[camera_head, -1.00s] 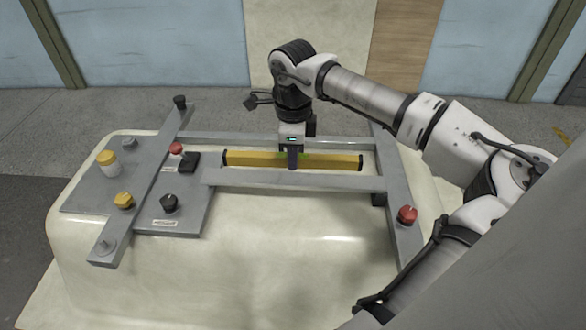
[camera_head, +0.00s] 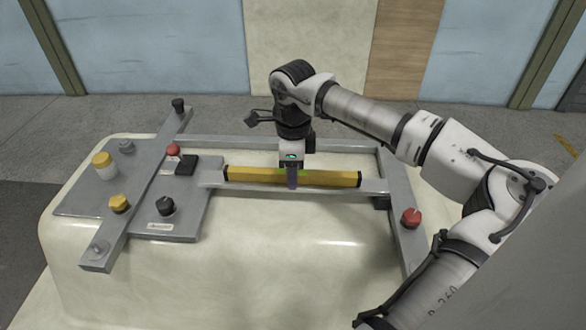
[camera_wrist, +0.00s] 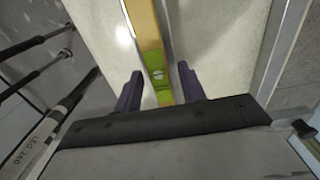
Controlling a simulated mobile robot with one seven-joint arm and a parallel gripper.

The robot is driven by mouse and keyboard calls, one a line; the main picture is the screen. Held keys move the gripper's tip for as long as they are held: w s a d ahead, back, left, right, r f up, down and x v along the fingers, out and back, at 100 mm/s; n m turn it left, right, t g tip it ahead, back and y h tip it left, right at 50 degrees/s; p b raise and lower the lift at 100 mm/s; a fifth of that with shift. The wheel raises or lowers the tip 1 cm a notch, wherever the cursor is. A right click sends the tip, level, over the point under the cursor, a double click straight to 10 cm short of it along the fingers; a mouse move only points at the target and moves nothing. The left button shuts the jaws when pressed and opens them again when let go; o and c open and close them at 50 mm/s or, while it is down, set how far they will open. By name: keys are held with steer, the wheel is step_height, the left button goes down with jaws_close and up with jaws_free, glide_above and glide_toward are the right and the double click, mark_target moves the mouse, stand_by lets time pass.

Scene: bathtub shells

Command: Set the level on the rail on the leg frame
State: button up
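The level, a yellow bar with black ends and a green vial (camera_head: 248,175), lies lengthwise along the front rail of the grey leg frame (camera_head: 372,187). In the head view it overlaps the rail and looks to rest on it; exact contact is hidden. My gripper (camera_head: 292,185) points down at the level's middle, with one finger in front of it. In the wrist view my gripper's dark fingers (camera_wrist: 160,88) stand either side of the level (camera_wrist: 158,75), with small gaps showing, so it looks open around it.
The frame lies on an upturned cream tub shell (camera_head: 270,250). Another red knob (camera_head: 411,218) sits on the right bar. The shell's front is clear.

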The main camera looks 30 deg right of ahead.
steer(key=shift+r+p, duration=0.45)
steer(key=shift+p, duration=0.05)
step_height(320, 180, up, 12)
steer(key=b, duration=0.1)
